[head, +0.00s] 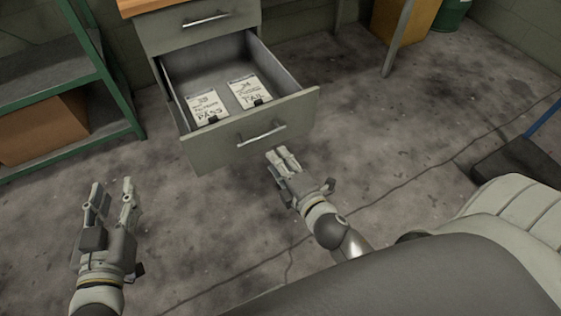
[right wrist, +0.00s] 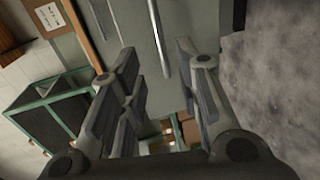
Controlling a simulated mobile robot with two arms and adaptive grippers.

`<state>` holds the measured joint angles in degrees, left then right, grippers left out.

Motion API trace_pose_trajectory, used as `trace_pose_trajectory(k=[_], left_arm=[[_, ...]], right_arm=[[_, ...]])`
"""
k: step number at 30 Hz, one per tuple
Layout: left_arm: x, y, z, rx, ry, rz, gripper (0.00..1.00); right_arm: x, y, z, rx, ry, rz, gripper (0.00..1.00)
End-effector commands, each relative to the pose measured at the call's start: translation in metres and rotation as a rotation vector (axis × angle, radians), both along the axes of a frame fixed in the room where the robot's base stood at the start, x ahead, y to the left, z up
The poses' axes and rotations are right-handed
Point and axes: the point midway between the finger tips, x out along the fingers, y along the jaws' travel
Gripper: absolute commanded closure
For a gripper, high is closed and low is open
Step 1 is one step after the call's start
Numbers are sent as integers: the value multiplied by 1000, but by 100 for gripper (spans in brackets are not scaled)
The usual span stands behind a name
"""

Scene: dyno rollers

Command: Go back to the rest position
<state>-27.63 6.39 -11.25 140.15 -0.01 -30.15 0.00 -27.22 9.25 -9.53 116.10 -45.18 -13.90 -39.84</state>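My left gripper (head: 112,188) is open and empty, over the floor at the lower left of the head view. My right gripper (head: 284,155) is just in front of the pulled-out drawer (head: 280,108), below its handle (head: 262,134). In the right wrist view its fingers (right wrist: 156,48) are spread with nothing between them. The drawer front and the handle (right wrist: 160,38) show beyond the fingertips. The handle looks clear of the fingers. Two cards lie in the drawer, one marked PASS (head: 207,108) and one marked FAIL (head: 249,91).
A green-framed shelf (head: 112,85) with a brown box (head: 42,129) stands at the left. The cabinet has a shut upper drawer (head: 195,27). A yellow-brown box (head: 406,20) and a green drum (head: 452,14) are at the back. Floor between my grippers is clear.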

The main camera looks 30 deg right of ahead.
Motion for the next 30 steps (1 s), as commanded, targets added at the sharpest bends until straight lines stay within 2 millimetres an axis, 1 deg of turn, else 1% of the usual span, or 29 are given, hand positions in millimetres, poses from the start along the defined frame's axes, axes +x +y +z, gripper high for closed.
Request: trace_pose_trajectory(k=[10, 12, 14, 17, 21, 24, 30], left_arm=[[0, 0, 0, 0, 0, 0, 60], [0, 0, 0, 0, 0, 0, 60], [0, 0, 0, 0, 0, 0, 60], [0, 0, 0, 0, 0, 0, 60], [0, 0, 0, 0, 0, 0, 60], [0, 0, 0, 0, 0, 0, 60], [0, 0, 0, 0, 0, 0, 60]], right_arm=[[0, 0, 0, 3, 0, -1, 69], [1, 1, 4, 36, -2, -8, 69], [1, 2, 11, 107, -2, -22, 69], [1, 7, 33, 335, -4, -62, 69], [-2, 19, 68, 742, 15, -109, 69], [-5, 29, 88, 974, 41, -123, 69], [-14, 47, 122, 1336, 104, -123, 69]])
